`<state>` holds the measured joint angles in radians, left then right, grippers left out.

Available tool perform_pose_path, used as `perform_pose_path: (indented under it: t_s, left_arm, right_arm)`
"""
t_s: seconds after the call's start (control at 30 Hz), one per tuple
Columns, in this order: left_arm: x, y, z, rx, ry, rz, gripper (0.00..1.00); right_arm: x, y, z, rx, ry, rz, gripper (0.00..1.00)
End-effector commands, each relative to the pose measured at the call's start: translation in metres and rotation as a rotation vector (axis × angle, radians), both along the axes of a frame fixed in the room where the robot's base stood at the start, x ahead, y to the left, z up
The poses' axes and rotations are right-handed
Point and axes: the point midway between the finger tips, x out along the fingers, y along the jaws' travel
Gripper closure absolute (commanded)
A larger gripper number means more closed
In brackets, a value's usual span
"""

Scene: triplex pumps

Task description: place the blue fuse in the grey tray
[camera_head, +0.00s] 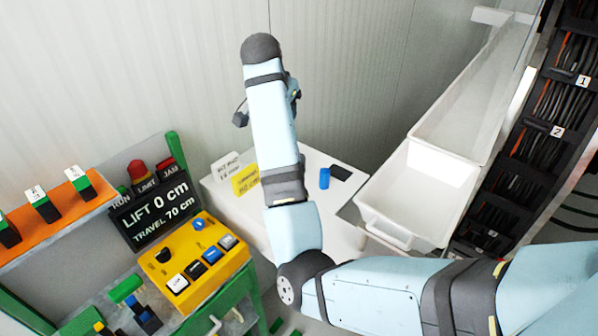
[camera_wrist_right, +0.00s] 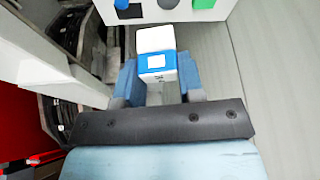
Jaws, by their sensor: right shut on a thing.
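My right gripper (camera_wrist_right: 158,82) is shut on a white block with a blue band, which looks like the blue fuse (camera_wrist_right: 156,62). The block stands out between the two blue-grey fingers in the right wrist view, below a white surface. In the head view my right arm reaches up across the middle, and the gripper and fuse cannot be made out there. I cannot tell for sure which thing is the grey tray; a pale open bin (camera_head: 400,238) stands at the right. My left gripper is not in view.
A white table (camera_head: 340,222) behind my arm bears a blue cylinder (camera_head: 325,179), a flat black piece (camera_head: 341,172) and a yellow sign (camera_head: 245,180). A yellow control box (camera_head: 212,252) and lift display (camera_head: 150,212) stand at left. A cable rack (camera_head: 545,125) lines the right.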

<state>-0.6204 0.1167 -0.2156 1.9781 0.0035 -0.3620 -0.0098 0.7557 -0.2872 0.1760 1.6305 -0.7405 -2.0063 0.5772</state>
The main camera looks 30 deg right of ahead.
Motion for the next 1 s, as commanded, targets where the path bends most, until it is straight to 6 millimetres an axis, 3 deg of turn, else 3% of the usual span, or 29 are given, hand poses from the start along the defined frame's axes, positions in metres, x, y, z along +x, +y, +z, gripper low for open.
perform_pose_path:
  t_s: [0.03, 0.1, 0.2, 0.33, 0.57, 1.0]
  left_arm:
    - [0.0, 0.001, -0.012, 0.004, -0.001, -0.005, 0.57]
    - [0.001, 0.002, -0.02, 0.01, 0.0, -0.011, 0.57]
    - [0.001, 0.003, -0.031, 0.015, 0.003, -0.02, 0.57]
    - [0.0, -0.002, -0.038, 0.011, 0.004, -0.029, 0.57]
    - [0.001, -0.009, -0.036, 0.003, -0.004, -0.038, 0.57]
    - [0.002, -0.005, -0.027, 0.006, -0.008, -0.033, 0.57]
  right_arm:
    - [0.001, -0.029, 0.0, 0.005, -0.003, -0.132, 0.99]
    - [-0.005, -0.067, 0.001, 0.004, -0.002, -0.329, 0.99]
    - [-0.018, -0.112, -0.004, 0.003, 0.0, -0.587, 0.99]
    - [-0.036, -0.146, -0.014, 0.001, 0.001, -0.833, 0.99]
    - [-0.049, -0.162, -0.038, -0.006, 0.004, -0.975, 0.99]
    - [-0.049, -0.161, -0.149, -0.005, 0.004, -0.97, 0.99]
